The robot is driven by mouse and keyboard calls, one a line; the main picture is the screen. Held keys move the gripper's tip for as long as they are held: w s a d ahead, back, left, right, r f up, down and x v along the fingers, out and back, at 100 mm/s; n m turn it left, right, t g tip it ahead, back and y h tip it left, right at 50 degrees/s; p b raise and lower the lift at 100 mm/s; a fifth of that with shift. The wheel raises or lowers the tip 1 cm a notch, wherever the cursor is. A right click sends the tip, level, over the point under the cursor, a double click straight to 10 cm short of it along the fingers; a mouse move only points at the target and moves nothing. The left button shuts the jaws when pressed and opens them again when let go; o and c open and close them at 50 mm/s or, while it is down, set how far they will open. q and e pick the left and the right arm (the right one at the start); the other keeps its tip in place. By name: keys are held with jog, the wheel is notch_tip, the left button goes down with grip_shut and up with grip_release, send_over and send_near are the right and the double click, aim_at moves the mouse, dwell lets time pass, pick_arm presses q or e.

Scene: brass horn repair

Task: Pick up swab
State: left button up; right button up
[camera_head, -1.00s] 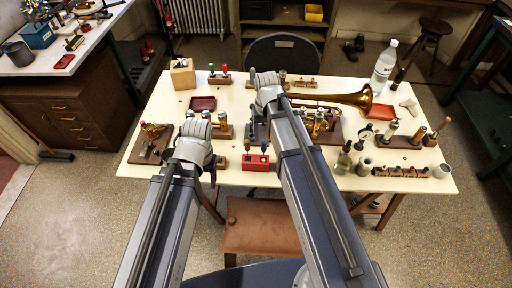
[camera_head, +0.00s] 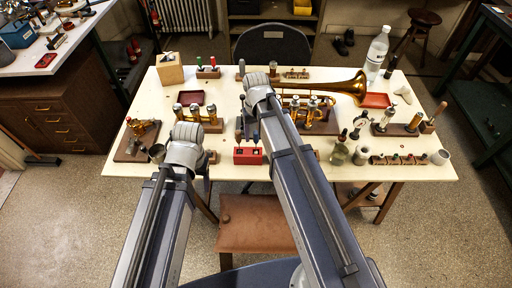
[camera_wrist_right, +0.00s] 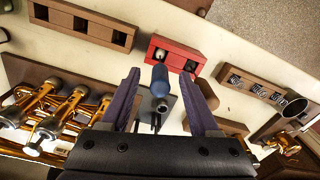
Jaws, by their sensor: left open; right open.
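My right gripper (camera_head: 250,128) is over the middle of the table, just behind the red two-hole block (camera_head: 250,156). In the right wrist view my right gripper (camera_wrist_right: 164,88) is open, with its two dark purple fingers apart. A blue-handled tool (camera_wrist_right: 160,80) shows between the fingers, with a dark metal end; I see no finger touching it. I cannot tell whether it is the swab. The red block (camera_wrist_right: 176,55) lies just beyond it. My left gripper (camera_head: 188,150) is at the table's front left, largely hidden by its own wrist; it holds nothing that I can see.
A brass trumpet (camera_head: 345,88) lies at the back right. Valve stands (camera_head: 197,122), a dark red tray (camera_head: 191,98), a clear bottle (camera_head: 377,52) and a wooden socket rack (camera_head: 398,160) stand around. A metal cup (camera_wrist_right: 291,104) is right of my right gripper. Bare tabletop shows at the left rear.

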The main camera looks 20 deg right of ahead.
notch_tip(320, 180, down, 2)
jog(key=shift+b, duration=0.5)
jog(key=shift+r, duration=0.1)
jog(key=shift+c, duration=0.2)
grip_shut()
